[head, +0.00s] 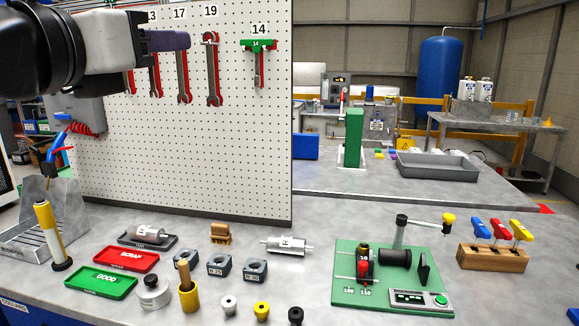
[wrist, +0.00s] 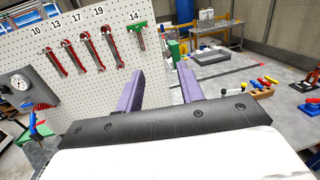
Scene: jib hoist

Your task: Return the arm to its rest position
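My gripper (head: 168,41) is raised at the upper left of the head view, in front of the pegboard (head: 180,150). It points right, and its purple fingers overlap the area of the wrenches under 13 and 17. In the wrist view my gripper (wrist: 160,84) shows two purple fingers spread apart with nothing held between them. The fingers point toward the pegboard's right edge and the bench behind. I cannot tell how far the fingertips are from the board.
Wrenches (head: 212,70) hang on the pegboard. The bench holds a red SCRAP tray (head: 127,262), a green GOOD tray (head: 101,283), a green fixture (head: 340,285), a wooden screwdriver block (head: 493,258) and several small parts. Open air lies right of the board.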

